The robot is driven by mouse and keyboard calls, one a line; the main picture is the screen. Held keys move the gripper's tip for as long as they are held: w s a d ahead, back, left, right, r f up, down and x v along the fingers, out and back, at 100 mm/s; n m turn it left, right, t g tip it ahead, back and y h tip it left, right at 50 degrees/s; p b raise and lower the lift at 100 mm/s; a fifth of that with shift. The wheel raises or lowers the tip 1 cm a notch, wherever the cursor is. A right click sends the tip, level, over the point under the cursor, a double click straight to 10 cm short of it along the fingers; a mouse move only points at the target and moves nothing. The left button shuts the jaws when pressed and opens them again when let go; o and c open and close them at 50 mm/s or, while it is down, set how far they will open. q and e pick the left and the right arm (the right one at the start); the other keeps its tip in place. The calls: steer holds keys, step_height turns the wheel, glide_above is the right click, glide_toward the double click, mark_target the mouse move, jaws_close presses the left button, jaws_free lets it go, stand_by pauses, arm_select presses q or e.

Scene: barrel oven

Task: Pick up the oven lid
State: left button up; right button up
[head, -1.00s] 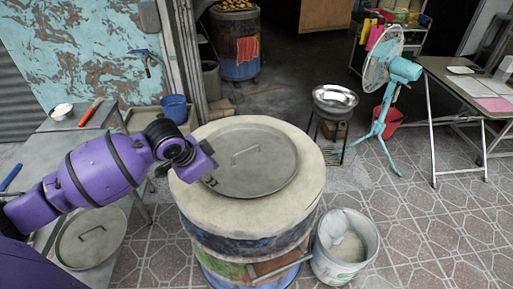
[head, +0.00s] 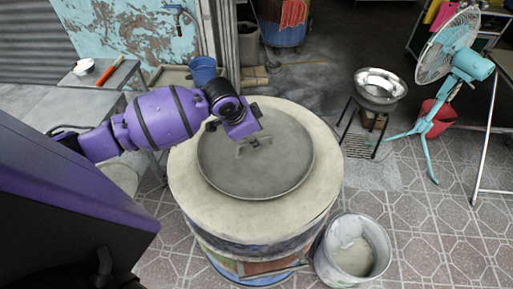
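The oven lid (head: 232,178) is a round grey metal disc lying flat on the pale top of the barrel oven (head: 315,205). Its bar handle stands near the middle. My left gripper (head: 254,145) is over the lid with its fingertips down at the handle. The purple wrist and fingers cover much of the handle, so I cannot tell whether the fingers are closed around it or just beside it. My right gripper is not in view.
A white bucket (head: 332,264) stands close to the oven's right side. A metal bowl on a stand (head: 380,86) and a turquoise fan (head: 448,48) are behind right. A table (head: 57,108) and blue bucket (head: 202,70) are behind left. Tiled floor is clear at right.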

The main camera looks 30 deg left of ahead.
arm_select(q)
steer(key=x, duration=0.3)
steer(key=shift+w+f, duration=0.15)
steer(key=shift+f, duration=0.3)
jaws_close()
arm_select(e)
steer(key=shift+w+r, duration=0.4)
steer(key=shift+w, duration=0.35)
arm_select(q)
steer(key=shift+w, duration=0.1)
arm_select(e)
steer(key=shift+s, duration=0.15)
